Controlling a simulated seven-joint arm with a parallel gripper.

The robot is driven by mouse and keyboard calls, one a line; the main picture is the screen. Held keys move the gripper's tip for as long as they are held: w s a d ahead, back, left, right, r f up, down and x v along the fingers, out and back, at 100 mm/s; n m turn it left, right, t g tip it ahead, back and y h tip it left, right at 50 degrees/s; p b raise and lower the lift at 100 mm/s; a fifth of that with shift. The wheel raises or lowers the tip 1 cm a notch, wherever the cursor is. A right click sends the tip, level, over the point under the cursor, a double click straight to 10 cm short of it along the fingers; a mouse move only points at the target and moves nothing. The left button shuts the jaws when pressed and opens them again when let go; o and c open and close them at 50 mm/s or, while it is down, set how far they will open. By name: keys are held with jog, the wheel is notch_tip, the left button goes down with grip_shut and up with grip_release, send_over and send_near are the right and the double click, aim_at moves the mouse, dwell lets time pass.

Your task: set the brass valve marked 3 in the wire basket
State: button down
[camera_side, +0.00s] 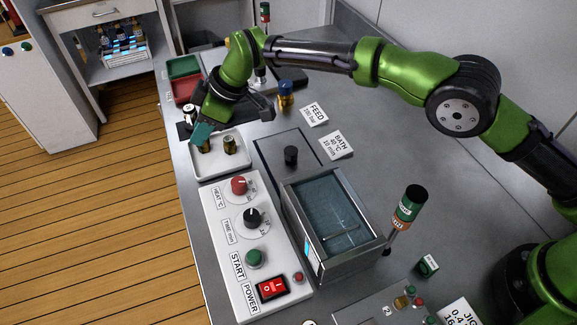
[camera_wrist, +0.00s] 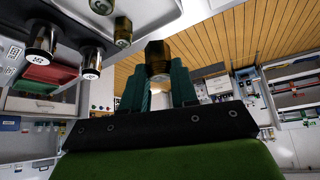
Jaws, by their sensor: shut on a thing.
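My gripper (camera_side: 203,132) has teal fingers and is at the left part of the white tray (camera_side: 241,166). It is shut on a brass valve (camera_side: 204,147), which also shows between the fingertips in the wrist view (camera_wrist: 158,57). I cannot read a number on the held valve. Another brass valve (camera_side: 229,145) stands upright in the tray, to the right of the held one. The wrist view shows brass valves in the tray too, one of them (camera_wrist: 123,32) near the top. The wire basket is not clearly made out; thin lines show inside the water-filled bath (camera_side: 338,222).
The control panel (camera_side: 244,250) with knobs and a red power switch lies in front of the tray. A dark lid (camera_side: 291,155) is beside the bath. Red (camera_side: 185,88) and green bins (camera_side: 183,67) stand behind.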

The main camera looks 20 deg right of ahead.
notch_tip(320, 180, up, 9)
jog(key=s+d+r, duration=0.4)
jog(key=s+d, duration=0.1)
jog(key=s, duration=0.1)
jog(key=n+g, duration=0.2)
jog(key=n, duration=0.2)
send_over(315, 226)
jog(key=d, duration=0.3)
notch_tip(315, 226, down, 6)
jog(key=f+n, duration=0.1)
jog(key=f, duration=0.2)
jog(key=f+n+g, duration=0.1)
jog(key=f, duration=0.3)
jog(key=w+f+n+g, duration=0.1)
jog(key=f, duration=0.2)
jog(key=shift+f, duration=0.35)
jog(key=shift+f, duration=0.15)
jog(key=c, duration=1.2)
grip_release()
jog(key=shift+o, duration=0.2)
